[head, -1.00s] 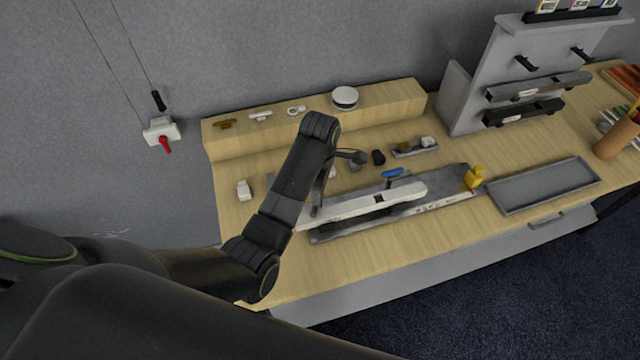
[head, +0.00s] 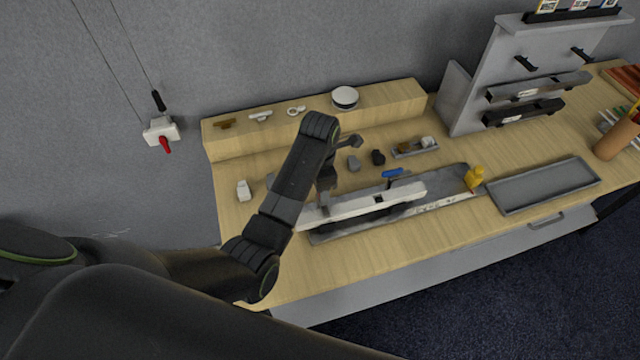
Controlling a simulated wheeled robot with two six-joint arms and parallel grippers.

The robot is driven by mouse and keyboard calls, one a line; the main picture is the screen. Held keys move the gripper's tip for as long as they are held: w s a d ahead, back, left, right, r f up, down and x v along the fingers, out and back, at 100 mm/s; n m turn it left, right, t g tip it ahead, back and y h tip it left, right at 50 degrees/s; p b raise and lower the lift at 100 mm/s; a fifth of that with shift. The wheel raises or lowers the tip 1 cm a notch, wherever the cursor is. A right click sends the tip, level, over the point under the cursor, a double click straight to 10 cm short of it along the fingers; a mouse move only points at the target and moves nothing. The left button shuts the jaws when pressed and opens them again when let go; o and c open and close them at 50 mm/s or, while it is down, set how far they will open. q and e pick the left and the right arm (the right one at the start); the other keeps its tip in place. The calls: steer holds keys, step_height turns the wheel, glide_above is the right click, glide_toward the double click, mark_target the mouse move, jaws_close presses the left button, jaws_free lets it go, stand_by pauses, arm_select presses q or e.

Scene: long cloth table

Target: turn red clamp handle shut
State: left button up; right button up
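The red handle (head: 166,145) sits on a white block (head: 157,130) on the grey wall at the left, beside thin dark lines. The handle points down and to the right. My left gripper (head: 338,168) is over the table, partly hidden behind its own wrist, well to the right of the red handle. It is above the left part of the long white bar (head: 362,203) and apart from the handle. I cannot tell how far its fingers are parted. My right gripper is not in view.
The white bar lies on a grey base with a blue lever (head: 392,173) and a yellow piece (head: 475,177). A wooden ledge (head: 375,97) runs along the back. A grey tray (head: 541,186) lies at right.

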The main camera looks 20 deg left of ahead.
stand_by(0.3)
arm_select(q)
steer(key=o, duration=1)
